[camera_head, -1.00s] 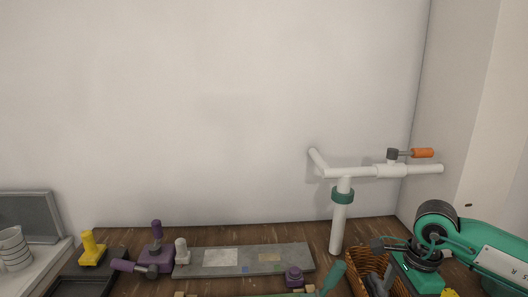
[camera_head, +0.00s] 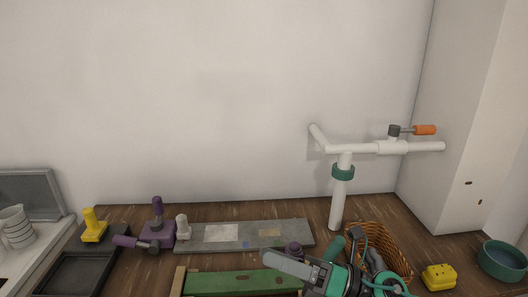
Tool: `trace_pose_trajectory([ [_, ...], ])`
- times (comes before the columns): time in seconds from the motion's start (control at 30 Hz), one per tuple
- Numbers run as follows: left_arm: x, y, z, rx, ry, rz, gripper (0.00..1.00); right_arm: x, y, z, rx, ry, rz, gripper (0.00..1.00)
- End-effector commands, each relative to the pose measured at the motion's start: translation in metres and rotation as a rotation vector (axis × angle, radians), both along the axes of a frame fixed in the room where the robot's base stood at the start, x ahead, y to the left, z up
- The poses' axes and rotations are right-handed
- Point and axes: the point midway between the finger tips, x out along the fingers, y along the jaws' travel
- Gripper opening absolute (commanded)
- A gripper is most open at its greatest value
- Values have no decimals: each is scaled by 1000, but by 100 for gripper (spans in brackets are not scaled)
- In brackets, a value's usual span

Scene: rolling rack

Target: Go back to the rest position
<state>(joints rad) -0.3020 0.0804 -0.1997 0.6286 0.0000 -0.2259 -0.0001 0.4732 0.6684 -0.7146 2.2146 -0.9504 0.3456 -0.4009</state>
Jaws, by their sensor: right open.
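My right gripper (camera_head: 318,264) is at the bottom of the head view, right of centre. It is open, with a long grey finger reaching to the left over the end of a green block. I see nothing held between its fingers. Its black and green body stands in front of the wicker basket (camera_head: 396,245) and hides part of it. The lower part of the gripper is cut off by the picture edge. My left gripper is not in view.
A white pipe stand with a green collar (camera_head: 343,172) and orange handle (camera_head: 425,130) rises behind the basket. A grey board (camera_head: 285,228), purple clamp (camera_head: 158,230), green block (camera_head: 215,284), black tray (camera_head: 80,274), yellow block (camera_head: 438,277) and teal bowl (camera_head: 503,262) occupy the wooden table.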

Motion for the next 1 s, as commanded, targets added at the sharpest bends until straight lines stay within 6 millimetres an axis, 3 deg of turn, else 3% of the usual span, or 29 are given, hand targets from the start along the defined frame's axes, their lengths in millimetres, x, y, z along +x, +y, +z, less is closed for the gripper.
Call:
trace_pose_trajectory([
  [0.13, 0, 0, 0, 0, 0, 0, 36, 25, -24, 8, 296, 309, -170, 88],
  [0.27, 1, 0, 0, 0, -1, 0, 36, 48, -60, -10, 525, 597, -334, 88],
  [0.4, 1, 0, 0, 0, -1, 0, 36, 63, -103, -55, 747, 920, -523, 88],
  [0.53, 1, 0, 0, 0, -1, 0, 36, 57, -141, -117, 925, 1226, -714, 88],
  [0.67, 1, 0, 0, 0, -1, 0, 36, 27, -172, -188, 1076, 1537, -922, 88],
  [0.8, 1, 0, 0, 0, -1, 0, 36, -25, -193, -255, 1190, 1839, -1146, 88],
  [1.0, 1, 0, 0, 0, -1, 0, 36, -100, -205, -311, 1267, 2140, -1395, 88],
])
